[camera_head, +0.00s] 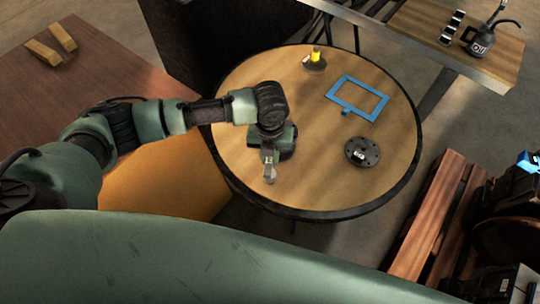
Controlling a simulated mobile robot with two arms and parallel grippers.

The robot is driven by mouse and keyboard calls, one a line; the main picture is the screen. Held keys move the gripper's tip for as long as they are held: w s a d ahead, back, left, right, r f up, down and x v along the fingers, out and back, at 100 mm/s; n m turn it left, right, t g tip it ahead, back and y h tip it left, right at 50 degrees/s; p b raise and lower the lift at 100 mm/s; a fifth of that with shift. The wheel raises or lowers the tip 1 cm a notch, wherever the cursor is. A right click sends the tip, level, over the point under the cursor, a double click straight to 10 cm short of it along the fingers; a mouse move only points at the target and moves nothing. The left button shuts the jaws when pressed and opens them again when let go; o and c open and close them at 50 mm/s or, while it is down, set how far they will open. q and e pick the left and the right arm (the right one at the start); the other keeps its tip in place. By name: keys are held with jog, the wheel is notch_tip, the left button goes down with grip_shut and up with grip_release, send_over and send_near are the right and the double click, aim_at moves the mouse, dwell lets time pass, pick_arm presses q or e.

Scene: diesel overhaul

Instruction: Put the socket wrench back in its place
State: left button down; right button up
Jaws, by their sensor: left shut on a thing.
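My left arm comes in from the left and reaches over the round wooden table (310,185). My left gripper (269,160) points down over the table's near left part. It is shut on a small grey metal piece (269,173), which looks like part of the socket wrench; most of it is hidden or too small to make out. I cannot tell whether the piece touches the tabletop. No other socket wrench is clearly visible, and I cannot make out its place. My right gripper is not in view.
On the table are a blue frame (334,98), a dark round flange (362,152) and a yellow-topped part (316,55). A bench (415,24) with an oil can (482,42) stands at the back right. Wooden blocks (43,50) lie on the left table. A wooden pallet (428,222) is at right.

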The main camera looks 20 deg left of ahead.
pick_arm(q)
jog(key=shift+f, duration=0.1)
jog(key=shift+f+b, duration=0.55)
jog(key=shift+f, duration=0.45)
jog(key=c, duration=0.7)
grip_release()
notch_tip(320, 180, up, 9)
jog(key=p, duration=0.9)
jog(key=shift+r, duration=0.1)
